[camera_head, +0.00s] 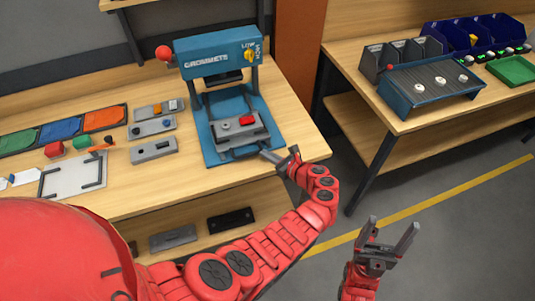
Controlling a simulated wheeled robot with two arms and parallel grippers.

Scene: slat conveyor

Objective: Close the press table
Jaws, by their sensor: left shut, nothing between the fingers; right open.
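The press is a blue machine (218,55) marked "GROMMETS", standing on a wooden bench. Its grey press table (232,132) sits low on the blue base, forward of the press head. A red block (246,120) and a small round part are on it. A dark handle bar is at the table's front edge. My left gripper (277,156) is shut and empty, just right of that front edge; I cannot tell whether it touches. My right gripper (390,240) is open and empty, over the floor to the right of the bench.
Grey fixture blocks (153,150) and coloured trays (60,130) lie left of the press. A red knob (163,53) sticks out at the press's left side. A second bench (345,50) holding a conveyor (430,88) stands at right. Floor lies between the benches.

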